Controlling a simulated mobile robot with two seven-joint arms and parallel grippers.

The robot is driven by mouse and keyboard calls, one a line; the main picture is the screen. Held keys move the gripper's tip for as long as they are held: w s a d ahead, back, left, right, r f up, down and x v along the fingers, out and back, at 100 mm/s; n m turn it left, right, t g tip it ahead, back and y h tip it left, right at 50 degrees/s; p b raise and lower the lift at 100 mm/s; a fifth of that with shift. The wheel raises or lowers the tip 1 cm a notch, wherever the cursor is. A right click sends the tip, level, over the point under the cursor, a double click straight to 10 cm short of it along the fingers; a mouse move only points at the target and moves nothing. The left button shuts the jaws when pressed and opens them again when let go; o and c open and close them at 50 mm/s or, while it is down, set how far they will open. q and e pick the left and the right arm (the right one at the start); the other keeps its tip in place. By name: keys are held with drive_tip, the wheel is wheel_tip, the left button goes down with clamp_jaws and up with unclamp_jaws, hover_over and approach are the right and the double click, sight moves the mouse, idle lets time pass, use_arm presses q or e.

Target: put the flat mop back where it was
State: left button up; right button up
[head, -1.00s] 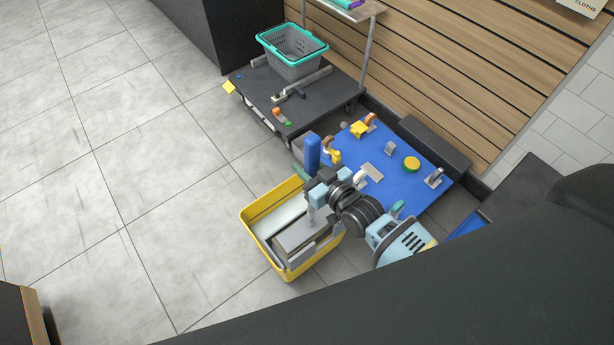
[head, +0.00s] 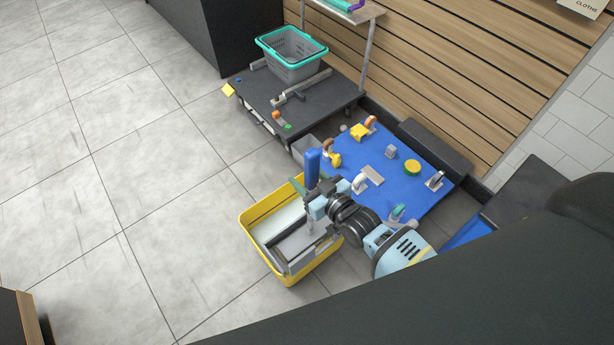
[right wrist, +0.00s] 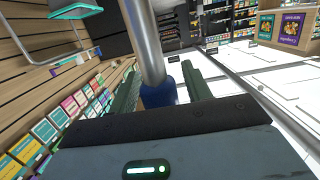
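The flat mop (head: 311,225) stands about upright, with a blue grip at its top and a grey pole running down to a flat grey head at the yellow bucket (head: 250,226). The head sits within the bucket's outline; whether it touches the bottom I cannot tell. My right gripper (head: 311,186) is shut on the mop near the blue grip. In the right wrist view the green fingers (right wrist: 162,92) flank the blue part, with the silver pole (right wrist: 147,40) between them. My left gripper is not in view.
A blue-topped surface (head: 400,203) with several small items lies right behind the bucket. A dark cart (head: 255,90) carries a grey basket with a teal rim (head: 290,58). A slatted wood wall (head: 450,60) is behind. Tiled floor at left is clear.

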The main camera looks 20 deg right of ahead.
drive_tip(key=shift+r, duration=0.1)
drive_tip(key=shift+s+r, duration=0.1)
drive_tip(key=shift+r, duration=0.05)
drive_tip(key=p+v, duration=0.1)
drive_tip(key=v, duration=1)
drive_tip(key=shift+s+d, duration=0.15)
drive_tip(key=shift+s, duration=0.2)
drive_tip(key=s+f+g+h, duration=0.1)
drive_tip(key=s+f+g, duration=0.2)
drive_tip(key=s, duration=0.8)
drive_tip(key=s+f+m+g+h, duration=0.1)
drive_tip(key=s+f+g, duration=0.1)
drive_tip(key=s, duration=0.9)
drive_tip(key=s+f+m+g+h, duration=0.1)
drive_tip(key=s+f+g, duration=0.2)
drive_tip(key=s, duration=0.8)
drive_tip(key=shift+d+f+g+h, duration=0.2)
drive_tip(key=shift+f+g+h, duration=0.1)
drive_tip(key=shift+f, duration=0.4)
